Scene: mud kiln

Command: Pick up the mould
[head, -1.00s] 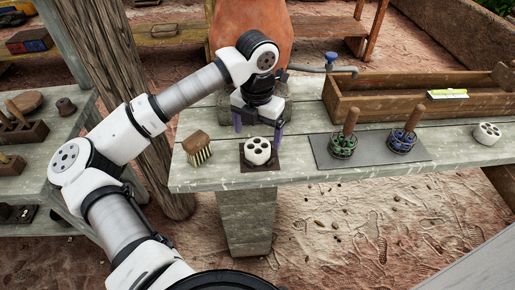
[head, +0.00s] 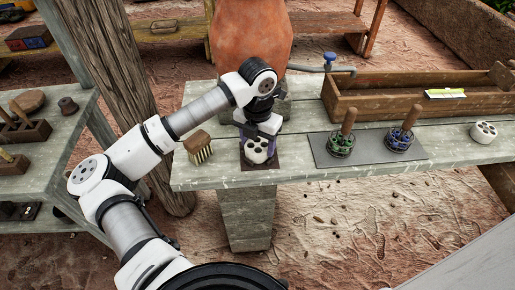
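A white round block with dark holes in its top (head: 257,155) stands on a small dark square mat (head: 273,164) near the front edge of the grey plank bench. My gripper (head: 258,143) is directly over this block, pointing down, with its purple fingers low at the block's sides. The gripper hides part of the block's top. I cannot tell whether the fingers touch it or have closed. Two wooden-handled tools with round wire-like heads, one green (head: 341,144) and one blue (head: 400,140), stand on a grey mat (head: 368,157). Nothing visibly labels any item as the mould.
A wooden brush (head: 198,145) is close to the left of my gripper. A similar white holed block (head: 484,132) stands at the bench's right end. A long wooden trough (head: 380,104) lies behind the tools. A large clay vessel (head: 250,35) rises behind my wrist.

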